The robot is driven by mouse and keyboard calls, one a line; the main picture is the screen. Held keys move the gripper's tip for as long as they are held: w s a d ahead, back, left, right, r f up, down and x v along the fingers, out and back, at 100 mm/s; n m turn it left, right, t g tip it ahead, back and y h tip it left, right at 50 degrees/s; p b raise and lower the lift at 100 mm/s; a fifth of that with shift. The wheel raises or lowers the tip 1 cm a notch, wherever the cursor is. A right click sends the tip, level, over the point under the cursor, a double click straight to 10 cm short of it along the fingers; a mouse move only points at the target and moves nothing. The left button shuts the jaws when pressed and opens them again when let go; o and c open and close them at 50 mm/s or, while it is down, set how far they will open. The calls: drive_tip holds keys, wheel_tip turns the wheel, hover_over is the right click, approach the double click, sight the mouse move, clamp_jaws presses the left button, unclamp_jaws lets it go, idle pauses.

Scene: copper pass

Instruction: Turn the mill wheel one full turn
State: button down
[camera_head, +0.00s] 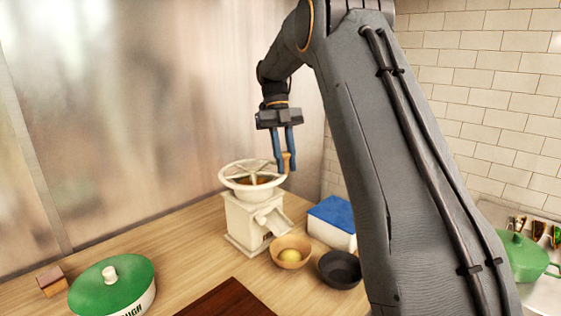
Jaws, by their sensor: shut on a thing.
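The white mill (243,222) stands upright on the wooden counter. Its white spoked wheel (232,183) lies flat on top, with something brown showing between the spokes. My gripper (285,165) points down from above at the right side of the wheel. Its blue fingers are shut on a small tan wheel handle (287,161) at the wheel's right rim. Part of the handle is hidden between the fingers. A spout on the mill's front right slopes down toward a wooden bowl (291,254) that holds a yellow round thing (291,256).
A dark bowl (340,272) and a white box with a blue lid (332,218) stand right of the mill. A green-lidded pot (112,285), a small brown block (51,281) and a dark board (232,303) are in front. A green pot (522,256) is far right.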

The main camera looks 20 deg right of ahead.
drive_tip(key=shift+w+a+r, duration=0.1)
drive_tip(key=shift+w+a, duration=0.05)
drive_tip(key=shift+a, duration=0.1)
drive_tip(key=c, duration=1.8)
unclamp_jaws()
drive_tip(key=shift+o, duration=1.2)
drive_tip(key=shift+a, duration=0.2)
drive_tip(key=shift+d, duration=0.3)
drive_tip(key=shift+w+r, duration=0.1)
drive_tip(key=b+v, duration=0.2)
drive_tip(key=v, duration=0.5)
drive_tip(key=shift+r, duration=0.3)
